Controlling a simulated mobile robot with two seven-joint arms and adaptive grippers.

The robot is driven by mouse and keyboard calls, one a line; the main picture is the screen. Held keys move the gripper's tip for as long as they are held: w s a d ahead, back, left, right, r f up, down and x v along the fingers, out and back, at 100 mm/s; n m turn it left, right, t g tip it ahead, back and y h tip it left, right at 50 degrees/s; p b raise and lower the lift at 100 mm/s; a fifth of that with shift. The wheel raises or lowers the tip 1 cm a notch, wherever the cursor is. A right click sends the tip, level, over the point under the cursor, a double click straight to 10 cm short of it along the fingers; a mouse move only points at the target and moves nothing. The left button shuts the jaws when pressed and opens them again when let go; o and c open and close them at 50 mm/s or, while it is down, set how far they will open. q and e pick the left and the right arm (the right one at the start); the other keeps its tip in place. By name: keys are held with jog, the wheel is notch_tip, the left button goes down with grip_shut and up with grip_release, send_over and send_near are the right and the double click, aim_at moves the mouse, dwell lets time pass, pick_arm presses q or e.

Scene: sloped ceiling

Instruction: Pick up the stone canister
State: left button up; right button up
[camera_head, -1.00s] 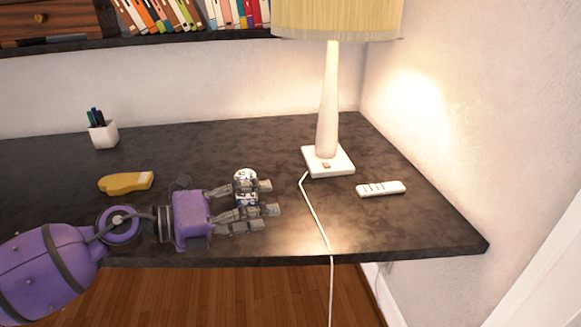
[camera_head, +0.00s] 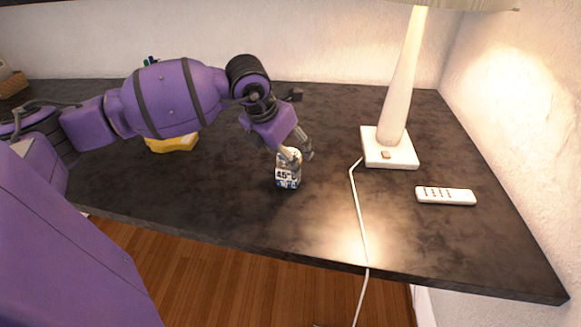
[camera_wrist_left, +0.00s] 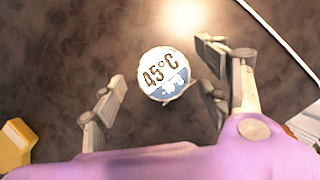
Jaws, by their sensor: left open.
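A small white and blue canister (camera_head: 288,174) with "45°C" printed on it stands upright on the dark desk, left of the lamp cord. My left gripper (camera_head: 297,152) comes down over it from above and behind, and its fingers hide part of the canister's top. In the left wrist view the canister's round top (camera_wrist_left: 163,72) lies between the spread fingers of the left gripper (camera_wrist_left: 158,95), with a gap on the left side. The gap on the right side is small, and I cannot tell if that finger touches. The left gripper is open. My right gripper is not in view.
A lamp (camera_head: 390,148) with a white base stands to the right, its white cord (camera_head: 357,215) running over the front edge. A white remote (camera_head: 446,196) lies further right. A yellow object (camera_head: 172,144) lies left, partly behind my arm. The desk (camera_head: 240,215) is clear around the canister.

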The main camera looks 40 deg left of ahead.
aim_at(284, 178)
pick_arm(q)
jog(key=shift+w+d+f, duration=0.1)
jog(key=shift+f, duration=0.5)
jog(key=shift+w+d+f, duration=0.1)
jog(key=shift+f, duration=0.45)
jog(key=shift+w+f, duration=0.3)
jog(key=shift+f, duration=0.2)
jog(key=shift+r, duration=0.1)
jog(key=c, duration=1.6)
